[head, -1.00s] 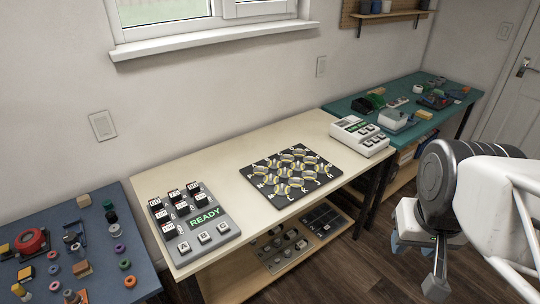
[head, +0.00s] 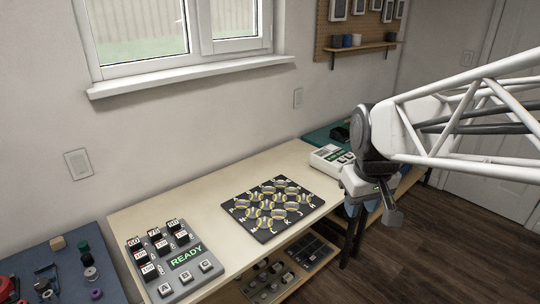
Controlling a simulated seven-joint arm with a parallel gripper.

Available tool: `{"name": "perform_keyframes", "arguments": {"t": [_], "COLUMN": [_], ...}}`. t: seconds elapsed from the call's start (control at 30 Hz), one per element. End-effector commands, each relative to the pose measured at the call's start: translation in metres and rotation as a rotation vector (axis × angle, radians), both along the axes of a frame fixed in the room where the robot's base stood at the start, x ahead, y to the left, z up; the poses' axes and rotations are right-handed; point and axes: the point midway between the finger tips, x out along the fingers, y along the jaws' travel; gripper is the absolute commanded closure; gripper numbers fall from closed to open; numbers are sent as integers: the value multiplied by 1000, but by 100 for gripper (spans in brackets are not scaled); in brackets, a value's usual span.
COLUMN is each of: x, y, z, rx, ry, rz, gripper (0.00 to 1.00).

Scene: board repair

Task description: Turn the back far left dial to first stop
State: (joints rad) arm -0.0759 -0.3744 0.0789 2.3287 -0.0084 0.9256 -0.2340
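A dark board (head: 272,207) on the pale table holds several round yellow-and-silver pieces in rows, with white letters beside them. These may be dials; their settings are too small to read. Its back left round piece (head: 250,197) is uncovered. My gripper (head: 372,208) hangs at the right, past the table's right end in the picture, well apart from the board. It appears empty, but its finger opening is unclear.
A grey panel (head: 188,277) with READY display and keys stands at front left. A white device (head: 325,158) sits at the table's right end, partly behind my arm. A lower shelf holds knobbed panels (head: 268,281). A blue table (head: 30,265) is left.

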Motion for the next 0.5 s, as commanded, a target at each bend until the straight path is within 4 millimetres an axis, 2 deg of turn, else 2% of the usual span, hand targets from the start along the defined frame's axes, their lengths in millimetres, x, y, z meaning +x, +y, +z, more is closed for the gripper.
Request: {"name": "perform_keyframes", "arguments": {"t": [0.1,0.5], "x": [28,115], "y": [9,46], "z": [0,-10], "rx": [-8,-35], "ry": [10,37], "rz": [58,258], "gripper": [65,65]}}
